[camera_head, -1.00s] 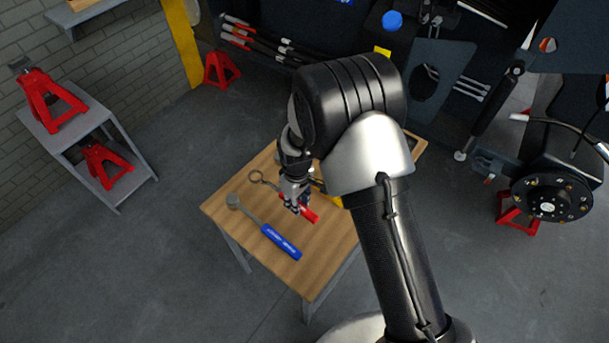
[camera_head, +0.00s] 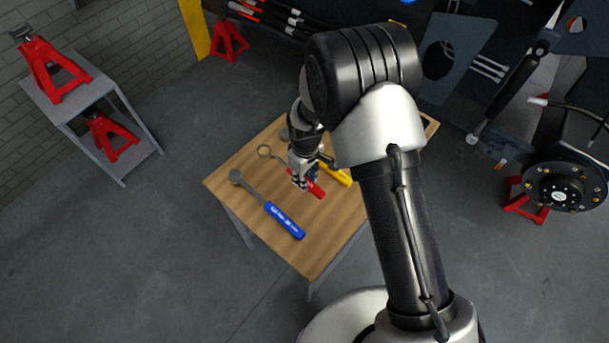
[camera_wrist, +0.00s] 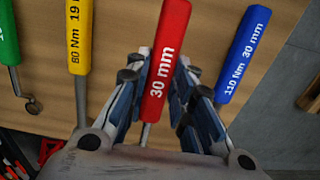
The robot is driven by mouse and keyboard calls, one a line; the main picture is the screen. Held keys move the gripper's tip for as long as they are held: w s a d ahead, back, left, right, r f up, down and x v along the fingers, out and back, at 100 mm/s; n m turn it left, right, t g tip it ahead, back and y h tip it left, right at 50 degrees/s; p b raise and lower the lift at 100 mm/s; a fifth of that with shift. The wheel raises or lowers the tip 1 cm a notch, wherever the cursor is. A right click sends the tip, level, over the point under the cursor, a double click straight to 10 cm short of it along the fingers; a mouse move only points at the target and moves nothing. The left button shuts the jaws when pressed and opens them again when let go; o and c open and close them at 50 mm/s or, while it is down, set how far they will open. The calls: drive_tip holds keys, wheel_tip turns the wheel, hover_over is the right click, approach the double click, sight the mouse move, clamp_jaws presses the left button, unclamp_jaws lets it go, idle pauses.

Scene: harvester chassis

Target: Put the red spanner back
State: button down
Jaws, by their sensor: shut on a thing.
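The red spanner (camera_head: 314,189) is over the wooden table between the blue spanner (camera_head: 285,222) and the yellow spanner (camera_head: 338,176). Its ring end points to the upper left in the head view. In the wrist view its red handle (camera_wrist: 167,50), marked 30 mm, runs between the fingers of my gripper (camera_wrist: 160,104). My gripper also shows in the head view (camera_head: 303,180), shut on the red spanner from above. The blue handle (camera_wrist: 244,60) and yellow handle (camera_wrist: 79,35) lie either side, apart from it. I cannot tell whether the red spanner touches the table.
The wooden table (camera_head: 232,210) has bare room at its front. In the wrist view a green-handled tool (camera_wrist: 8,35) lies at the left. A grey shelf (camera_head: 85,88) with red stands is at the left. The dark machine (camera_head: 445,60) stands behind.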

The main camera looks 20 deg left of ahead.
drive_tip(key=shift+f+b, duration=1.95)
drive_tip(key=shift+f, duration=0.95)
drive_tip(key=c, duration=1.3)
unclamp_jaws()
wheel_tip(320, 180, up, 12)
drive_tip(key=shift+d+r, duration=0.1)
